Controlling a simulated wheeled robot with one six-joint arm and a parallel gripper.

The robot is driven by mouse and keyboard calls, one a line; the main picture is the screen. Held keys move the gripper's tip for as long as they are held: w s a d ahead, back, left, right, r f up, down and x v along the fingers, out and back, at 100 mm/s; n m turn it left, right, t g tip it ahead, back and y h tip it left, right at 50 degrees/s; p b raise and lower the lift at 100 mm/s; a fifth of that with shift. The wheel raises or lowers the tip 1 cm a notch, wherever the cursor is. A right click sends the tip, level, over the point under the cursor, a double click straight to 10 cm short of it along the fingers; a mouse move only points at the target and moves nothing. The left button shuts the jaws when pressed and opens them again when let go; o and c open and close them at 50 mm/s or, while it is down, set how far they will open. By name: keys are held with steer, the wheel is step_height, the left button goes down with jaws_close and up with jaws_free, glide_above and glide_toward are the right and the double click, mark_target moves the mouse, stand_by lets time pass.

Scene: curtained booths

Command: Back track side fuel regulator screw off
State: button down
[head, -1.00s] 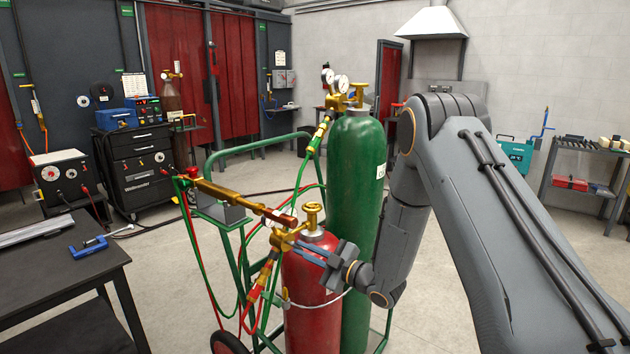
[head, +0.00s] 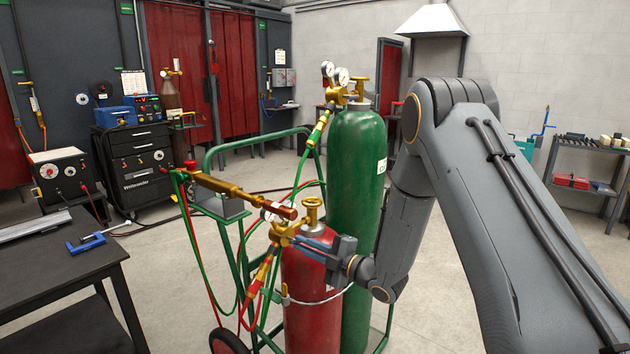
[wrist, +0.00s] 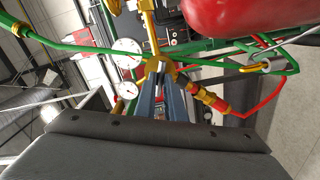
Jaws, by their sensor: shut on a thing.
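The red fuel cylinder (head: 308,290) stands on the green cart, with a brass valve knob (head: 311,206) on top. The brass fuel regulator (head: 283,233) sits at its neck. My gripper (head: 302,241) reaches in from the right. In the wrist view my fingers (wrist: 166,84) close together on the regulator screw (wrist: 160,66), at the front of the brass body. The fingers hide most of the screw. Two white gauges (wrist: 127,50) sit left of the regulator in the wrist view. The red cylinder (wrist: 235,14) is at the top right there.
The tall green cylinder (head: 357,180) stands close behind the red one. A brass torch (head: 222,189) lies across the cart (head: 228,149) at left. Red and green hoses hang around the regulator. A dark table (head: 60,262) stands at left. Floor is open at right.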

steer(key=shift+n, duration=0.8)
steer(key=shift+b, duration=0.35)
steer(key=shift+n+b, duration=0.55)
steer(key=shift+n, duration=0.45)
steer(key=c, duration=1.8)
jaws_free()
steer(key=shift+o, duration=0.2)
